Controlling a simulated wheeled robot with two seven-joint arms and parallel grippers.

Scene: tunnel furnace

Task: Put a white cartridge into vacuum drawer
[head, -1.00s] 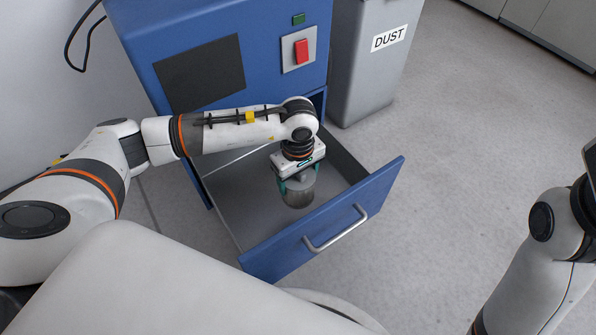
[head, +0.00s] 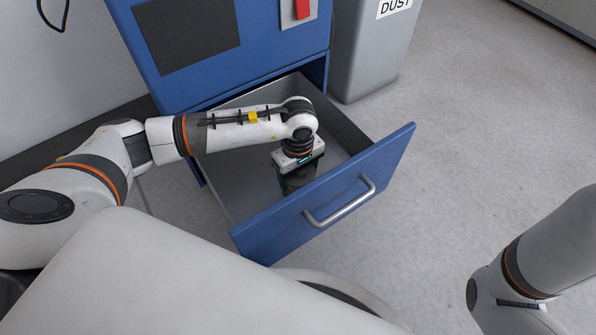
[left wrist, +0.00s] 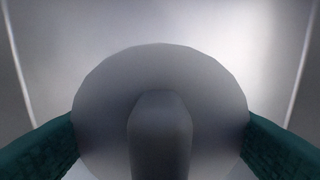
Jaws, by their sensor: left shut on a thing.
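The vacuum drawer (head: 275,234) is pulled out of the blue cabinet, with its blue front and metal handle facing me. My left gripper (head: 297,182) reaches down inside the open drawer. In the left wrist view, its teal fingers are shut on the cartridge (left wrist: 105,95), a round pale grey-white piece with a raised stub in the middle. The drawer's pale floor and walls lie beyond the cartridge. In the head view the drawer front and gripper largely hide the cartridge; I cannot tell whether it touches the floor. My right gripper is out of view.
The blue cabinet (head: 270,60) with a dark panel and red switch (head: 302,9) stands behind the drawer. A grey DUST bin (head: 365,60) stands to its right. The floor (head: 470,130) right of the drawer is clear.

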